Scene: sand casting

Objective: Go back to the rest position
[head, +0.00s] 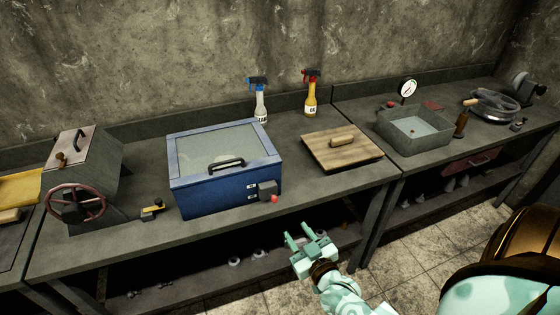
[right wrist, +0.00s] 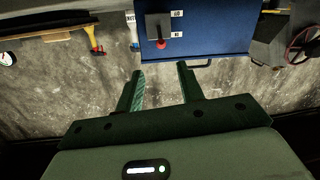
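My right gripper (head: 308,247) is in front of the bench's front edge, at the lower middle of the head view. Its two fingers stand apart with nothing between them. In the right wrist view the gripper (right wrist: 160,88) also shows spread, empty fingers, with the blue box (right wrist: 205,30) beyond them. My left gripper is in neither view.
The workbench (head: 130,252) carries a blue lidded box (head: 225,195), a wooden board with a handle (head: 325,155), two spray bottles (head: 310,95), a grey basin (head: 385,130) and a machine with a red handwheel (head: 77,203). Tiled floor (head: 435,245) is clear at right.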

